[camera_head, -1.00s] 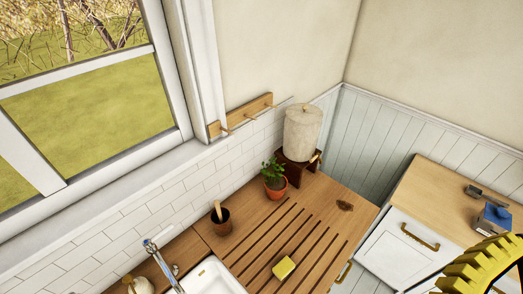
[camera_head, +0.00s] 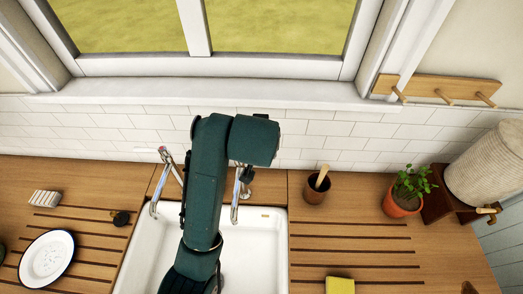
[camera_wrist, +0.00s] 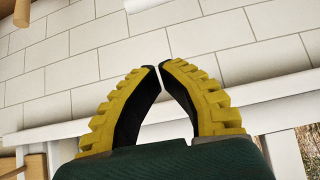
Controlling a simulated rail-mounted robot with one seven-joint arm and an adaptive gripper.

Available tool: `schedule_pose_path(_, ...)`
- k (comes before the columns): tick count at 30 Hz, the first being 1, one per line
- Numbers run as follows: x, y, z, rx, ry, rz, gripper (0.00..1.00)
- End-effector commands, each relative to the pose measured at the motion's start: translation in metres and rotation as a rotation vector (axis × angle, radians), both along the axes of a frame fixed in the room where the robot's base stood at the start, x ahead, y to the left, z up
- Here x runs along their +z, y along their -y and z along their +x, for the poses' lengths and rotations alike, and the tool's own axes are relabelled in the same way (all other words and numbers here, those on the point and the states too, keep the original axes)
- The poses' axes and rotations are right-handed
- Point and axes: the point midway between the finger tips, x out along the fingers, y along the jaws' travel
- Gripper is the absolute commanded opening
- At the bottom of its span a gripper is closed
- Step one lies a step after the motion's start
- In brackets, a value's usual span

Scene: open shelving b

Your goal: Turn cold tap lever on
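Two chrome taps stand at the back of the white sink in the head view. The left tap (camera_head: 165,168) has a small reddish mark at its top. The right tap (camera_head: 236,205) is partly covered by my dark green arm, which hides its top, so I cannot see its lever's position. My gripper is not visible in the head view. In the wrist view, my gripper (camera_wrist: 158,67) has its yellow and black fingers brought together, tips nearly touching, with nothing held. White wall tiles are beyond the fingers; no tap shows in that view.
The white sink (camera_head: 275,250) lies below the taps. A brown pot with a wooden tool (camera_head: 317,190), a potted plant (camera_head: 402,203) and a yellow sponge (camera_head: 340,285) are to the right. A plate (camera_head: 47,258) is at left. A window sill (camera_head: 220,92) runs behind.

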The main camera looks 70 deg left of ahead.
Motion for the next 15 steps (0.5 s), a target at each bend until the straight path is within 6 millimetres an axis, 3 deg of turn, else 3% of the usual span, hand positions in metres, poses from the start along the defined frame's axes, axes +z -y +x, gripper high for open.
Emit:
schedule_pose_path(5,-0.011,-0.012,0.002,0.006,-0.001,-0.002,0.00)
schedule_pose_path(15,-0.064,-0.057,0.025,0.004,-0.001,-0.002,0.00)
